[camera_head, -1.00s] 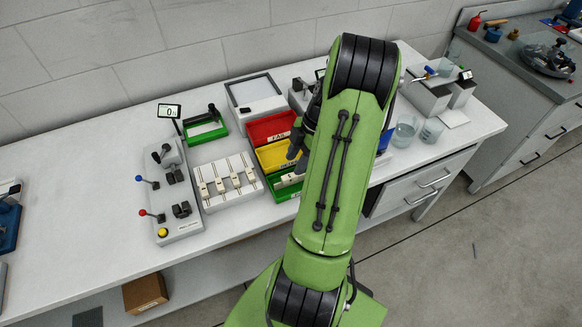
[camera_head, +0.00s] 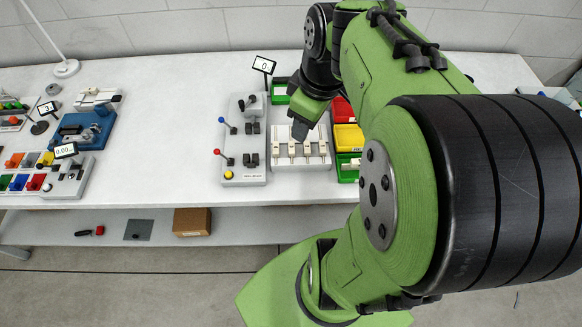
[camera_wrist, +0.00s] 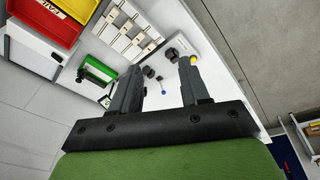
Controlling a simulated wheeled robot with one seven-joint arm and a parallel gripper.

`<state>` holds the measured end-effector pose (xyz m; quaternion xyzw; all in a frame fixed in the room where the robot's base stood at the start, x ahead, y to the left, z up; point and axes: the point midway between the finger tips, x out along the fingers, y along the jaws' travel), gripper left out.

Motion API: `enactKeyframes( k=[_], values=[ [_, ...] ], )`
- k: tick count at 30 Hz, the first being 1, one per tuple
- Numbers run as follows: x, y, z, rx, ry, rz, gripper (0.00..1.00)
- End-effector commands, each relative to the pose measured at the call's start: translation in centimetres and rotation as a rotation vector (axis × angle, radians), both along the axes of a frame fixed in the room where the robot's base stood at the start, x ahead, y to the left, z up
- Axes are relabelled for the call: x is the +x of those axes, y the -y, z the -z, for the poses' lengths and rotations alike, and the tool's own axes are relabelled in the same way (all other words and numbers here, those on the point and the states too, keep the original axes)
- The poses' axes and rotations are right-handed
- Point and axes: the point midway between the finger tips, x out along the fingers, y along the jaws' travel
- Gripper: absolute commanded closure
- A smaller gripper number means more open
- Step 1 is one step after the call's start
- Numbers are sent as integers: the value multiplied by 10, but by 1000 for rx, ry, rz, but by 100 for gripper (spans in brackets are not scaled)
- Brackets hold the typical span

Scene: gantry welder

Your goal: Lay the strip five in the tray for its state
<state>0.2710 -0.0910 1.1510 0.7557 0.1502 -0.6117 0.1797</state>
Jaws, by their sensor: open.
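A pale rack (camera_head: 299,161) holds several cream strips side by side; I cannot tell which one is strip five. To its right stand a red tray (camera_head: 342,109), a yellow tray (camera_head: 347,138) and a green tray (camera_head: 345,176). A pale piece lies in the green tray. My gripper (camera_head: 300,131) hangs over the back of the rack in the head view. In the wrist view its two fingers (camera_wrist: 161,85) are apart with nothing between them. The rack (camera_wrist: 125,33) and the red tray (camera_wrist: 42,22), with a FAIL label by it, lie beyond the fingers.
A grey tester (camera_head: 242,150) with red and blue levers stands left of the rack; its display (camera_head: 264,65) reads 0. A small green-framed box (camera_head: 280,94) sits behind the rack. A blue device (camera_head: 85,131) stands far left. The bench between is clear.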

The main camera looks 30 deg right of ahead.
Motion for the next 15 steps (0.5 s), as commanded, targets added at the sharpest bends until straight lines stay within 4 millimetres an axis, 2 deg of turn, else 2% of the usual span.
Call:
enactKeyframes(
  k=[1,3,6,9,15],
  values=[
    [-14,-31,-11,-11,53,63,55],
    [-37,-61,-17,8,128,187,55],
    [-65,-85,-18,73,215,328,55],
    [-81,-94,-15,130,262,414,55],
    [-86,-96,-14,153,273,452,55]
  ],
)
